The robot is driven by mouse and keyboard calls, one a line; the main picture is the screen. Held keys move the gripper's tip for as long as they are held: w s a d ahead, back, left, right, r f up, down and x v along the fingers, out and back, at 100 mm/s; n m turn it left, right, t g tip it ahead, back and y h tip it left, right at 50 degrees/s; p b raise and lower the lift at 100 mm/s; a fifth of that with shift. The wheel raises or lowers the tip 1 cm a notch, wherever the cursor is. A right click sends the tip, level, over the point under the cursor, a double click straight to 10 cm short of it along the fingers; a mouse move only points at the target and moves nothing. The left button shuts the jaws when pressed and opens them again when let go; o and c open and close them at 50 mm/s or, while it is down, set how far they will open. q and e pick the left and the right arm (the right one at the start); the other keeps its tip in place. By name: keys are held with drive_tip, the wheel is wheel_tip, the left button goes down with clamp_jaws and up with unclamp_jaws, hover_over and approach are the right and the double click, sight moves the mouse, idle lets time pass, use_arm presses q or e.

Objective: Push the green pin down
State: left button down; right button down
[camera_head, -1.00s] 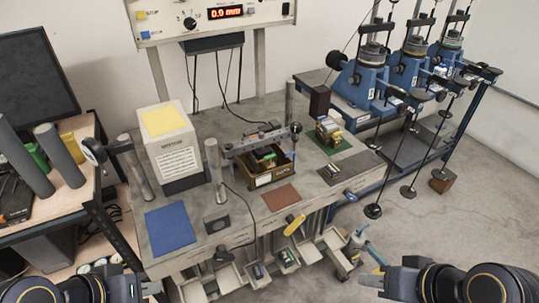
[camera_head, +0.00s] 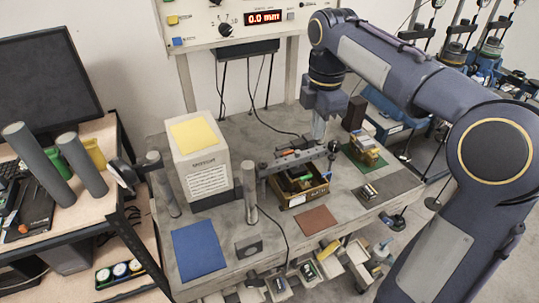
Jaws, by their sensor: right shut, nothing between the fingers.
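I cannot clearly pick out a green pin; a small green piece (camera_head: 304,178) shows inside the brown open box (camera_head: 317,191) under the dark lever bar (camera_head: 297,160). My right gripper (camera_head: 319,134) points down with its fingers shut and empty. It is in front of the white wall, close to the right end of the lever bar. I cannot tell whether it touches the bar. My left gripper is out of view.
A white block with a yellow top (camera_head: 207,165) and grey posts (camera_head: 249,190) stand left of the box. Blue (camera_head: 199,249) and red-brown (camera_head: 318,220) mats lie in front. A green mat (camera_head: 365,158) is at right. A display unit (camera_head: 238,22) stands behind.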

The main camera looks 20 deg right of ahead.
drive_tip(key=w, duration=0.1)
drive_tip(key=p, duration=0.1)
approach(306, 176)
drive_tip(key=shift+n, duration=0.4)
wheel_tip(306, 176, down, 7)
drive_tip(key=shift+w+r, duration=0.1)
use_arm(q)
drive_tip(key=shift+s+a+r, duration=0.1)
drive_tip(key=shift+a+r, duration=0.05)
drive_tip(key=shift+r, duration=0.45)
